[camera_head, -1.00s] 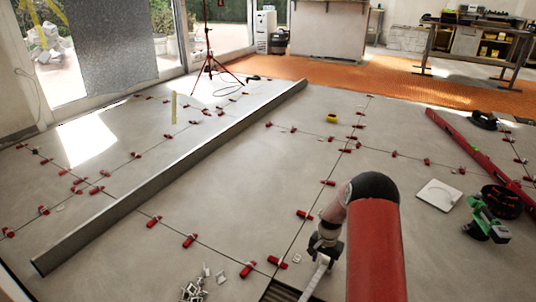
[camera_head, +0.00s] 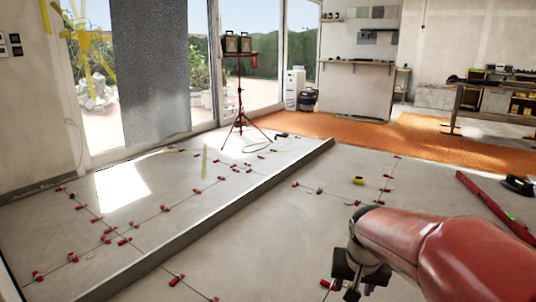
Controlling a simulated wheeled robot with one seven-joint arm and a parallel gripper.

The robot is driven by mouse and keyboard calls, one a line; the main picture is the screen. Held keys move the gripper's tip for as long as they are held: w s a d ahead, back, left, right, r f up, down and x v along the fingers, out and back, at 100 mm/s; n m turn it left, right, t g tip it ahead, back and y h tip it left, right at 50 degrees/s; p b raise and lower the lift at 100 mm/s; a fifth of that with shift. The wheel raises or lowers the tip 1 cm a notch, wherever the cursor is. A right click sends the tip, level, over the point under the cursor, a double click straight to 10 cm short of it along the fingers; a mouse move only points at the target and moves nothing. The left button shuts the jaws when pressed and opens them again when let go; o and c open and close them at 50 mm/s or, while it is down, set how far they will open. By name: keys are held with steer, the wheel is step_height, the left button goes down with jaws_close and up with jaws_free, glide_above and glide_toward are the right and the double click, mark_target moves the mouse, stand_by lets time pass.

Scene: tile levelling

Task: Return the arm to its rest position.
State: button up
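My red arm (camera_head: 430,250) reaches in from the right edge, in the lower right of the head view. My gripper (camera_head: 350,289) hangs at its end, pointing down near the bottom edge of the picture. Its dark bracket shows, but the fingertips are small and partly cut off, so I cannot tell whether it is open or shut. Nothing clearly shows in its grip. It is over the tiled floor (camera_head: 260,235), to the right of the long grey straightedge (camera_head: 215,220).
Several red levelling wedges (camera_head: 165,208) stand along the tile joints. A red tripod with lamps (camera_head: 240,90) stands at the back. A workbench (camera_head: 490,86) is at the back right.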

steer(key=s+a+r+n+t+p, duration=0.1)
steer(key=s+r, duration=0.3)
steer(key=s, duration=0.4)
steer(key=s+a+r+n+t+p, duration=0.1)
steer(key=s+a+r+n+p, duration=0.1)
steer(key=s+r, duration=0.3)
steer(key=shift+s+a+y+p, duration=0.25)
steer(key=shift+s+y+p, duration=0.15)
steer(key=shift+s, duration=1.75)
steer(key=shift+r, duration=0.1)
